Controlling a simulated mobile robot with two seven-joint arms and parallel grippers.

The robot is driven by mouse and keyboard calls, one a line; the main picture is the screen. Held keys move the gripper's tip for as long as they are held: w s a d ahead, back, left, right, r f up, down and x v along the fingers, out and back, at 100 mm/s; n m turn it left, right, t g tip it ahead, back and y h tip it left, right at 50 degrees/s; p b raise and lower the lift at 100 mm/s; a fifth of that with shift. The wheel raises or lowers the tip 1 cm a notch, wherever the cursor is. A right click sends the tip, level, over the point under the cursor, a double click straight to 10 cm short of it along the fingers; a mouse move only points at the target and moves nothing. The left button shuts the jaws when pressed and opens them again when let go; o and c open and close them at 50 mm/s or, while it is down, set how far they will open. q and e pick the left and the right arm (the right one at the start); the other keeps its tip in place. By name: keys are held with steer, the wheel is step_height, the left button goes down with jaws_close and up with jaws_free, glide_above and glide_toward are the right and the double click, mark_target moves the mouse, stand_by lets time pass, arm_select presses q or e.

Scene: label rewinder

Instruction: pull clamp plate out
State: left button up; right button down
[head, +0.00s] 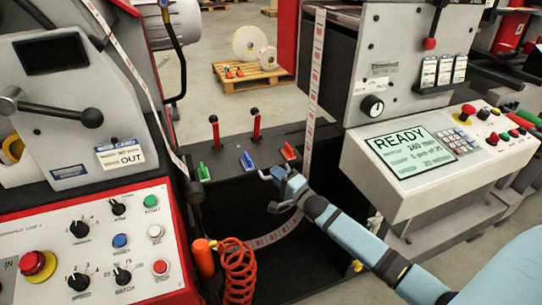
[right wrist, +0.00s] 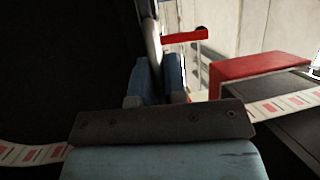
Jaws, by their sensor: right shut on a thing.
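My right gripper (head: 278,173) is at the front right of the dark table (head: 225,160) between the two machine panels. It is shut on a grey curved handle (head: 265,174). In the right wrist view the blue fingers (right wrist: 158,80) close around this pale grey handle (right wrist: 152,42), which runs upward from between them. The gripper hides part of the handle, and I cannot make out the clamp plate itself. My left gripper is not in view.
The printed label web (head: 314,90) hangs close behind the gripper. An orange coiled hose (head: 238,270) hangs below. The READY screen (head: 410,150) is at right.

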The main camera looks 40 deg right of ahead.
arm_select(q)
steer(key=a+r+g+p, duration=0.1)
steer(key=p, duration=0.3)
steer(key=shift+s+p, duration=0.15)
steer(key=shift+p, duration=0.25)
arm_select(e)
steer(key=s+a, duration=0.2)
steer(key=s, duration=0.6)
steer(key=shift+s+f, duration=0.15)
steer(key=shift+s, duration=0.15)
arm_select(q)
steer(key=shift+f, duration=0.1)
arm_select(e)
steer(key=c, duration=1.3)
jaws_free()
steer(key=shift+s, duration=0.1)
steer(key=shift+o, duration=0.7)
steer(key=shift+s, duration=0.1)
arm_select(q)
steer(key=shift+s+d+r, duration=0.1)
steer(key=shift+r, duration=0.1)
